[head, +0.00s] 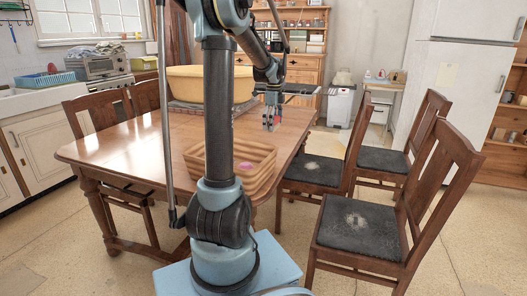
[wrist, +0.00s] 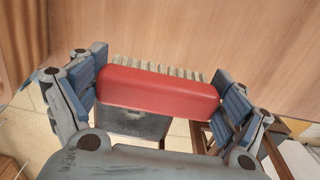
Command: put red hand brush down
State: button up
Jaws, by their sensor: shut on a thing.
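The red hand brush (wrist: 158,92) lies between the two blue-padded fingers of my gripper (wrist: 165,92) in the wrist view. Its red back faces the camera, and its pale bristles show along the far edge. My gripper is shut on it from both ends. In the head view my gripper (head: 270,122) is over the right part of the wooden table (head: 125,150), near its right edge. The brush is too small there to make out clearly. I cannot tell whether the brush touches the tabletop.
A wooden slatted basket (head: 262,158) with a pink thing inside stands on the near part of the table. A large yellow tub (head: 190,84) stands at the back. Chairs (head: 330,172) line the right side. The table's left front is clear.

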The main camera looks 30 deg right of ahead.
jog(key=shift+s+d, duration=0.1)
jog(key=shift+s, duration=0.05)
jog(key=shift+w+a, duration=0.2)
jog(key=shift+a, duration=0.05)
jog(key=shift+f, duration=5)
jog(key=shift+f, duration=0.1)
jog(key=o, duration=1.2)
jog(key=shift+c, duration=0.2)
notch_tip(320, 180, up, 12)
jog(key=shift+r, duration=0.15)
